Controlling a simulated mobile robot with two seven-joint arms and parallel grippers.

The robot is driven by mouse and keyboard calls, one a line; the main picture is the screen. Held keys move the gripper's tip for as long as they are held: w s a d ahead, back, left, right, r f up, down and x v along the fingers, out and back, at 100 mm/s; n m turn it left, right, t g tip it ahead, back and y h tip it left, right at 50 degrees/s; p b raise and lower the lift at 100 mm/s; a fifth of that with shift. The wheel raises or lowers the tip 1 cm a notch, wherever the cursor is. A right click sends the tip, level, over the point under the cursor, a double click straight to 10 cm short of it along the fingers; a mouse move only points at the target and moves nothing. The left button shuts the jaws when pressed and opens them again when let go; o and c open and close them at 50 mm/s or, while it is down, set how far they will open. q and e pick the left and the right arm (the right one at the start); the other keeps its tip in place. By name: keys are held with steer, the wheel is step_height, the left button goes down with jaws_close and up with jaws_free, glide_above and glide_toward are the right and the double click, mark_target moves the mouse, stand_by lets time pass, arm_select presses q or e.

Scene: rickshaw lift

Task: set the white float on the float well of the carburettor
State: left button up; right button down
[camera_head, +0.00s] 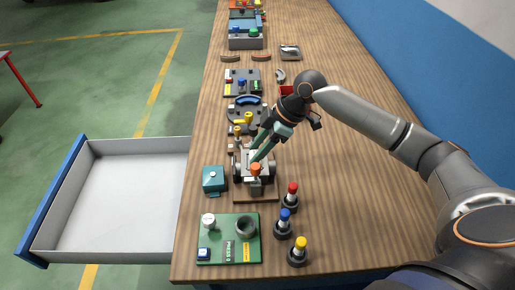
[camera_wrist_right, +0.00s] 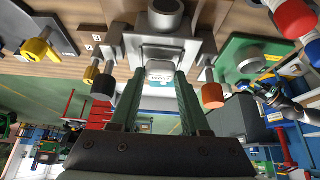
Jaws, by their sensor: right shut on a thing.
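The grey carburettor (camera_head: 240,170) stands on a small wooden base near the middle of the bench. My right gripper (camera_head: 254,157) comes down over it from the upper right, its green-grey fingers tilted. In the right wrist view the fingertips (camera_wrist_right: 158,74) are close to the carburettor's pale metal body (camera_wrist_right: 160,50). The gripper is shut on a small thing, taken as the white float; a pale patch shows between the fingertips. The float's outline and the float well cannot be told apart here, nor whether they touch. My left gripper is out of view.
An orange-capped post (camera_head: 256,169) stands close to the fingers. A teal box (camera_head: 213,180) is left of the carburettor and a green panel (camera_head: 229,252) in front. Red, blue and yellow plungers (camera_head: 285,222) stand at right front. An open drawer (camera_head: 110,195) juts out left.

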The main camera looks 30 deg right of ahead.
steer(key=shift+p, duration=0.45)
steer(key=shift+f+p, duration=0.35)
steer(key=shift+p, duration=0.35)
stand_by(1.2)
jaws_free()
steer(key=shift+r+p, duration=1.2)
steer(key=shift+r, duration=2.3)
steer(key=shift+s, duration=0.1)
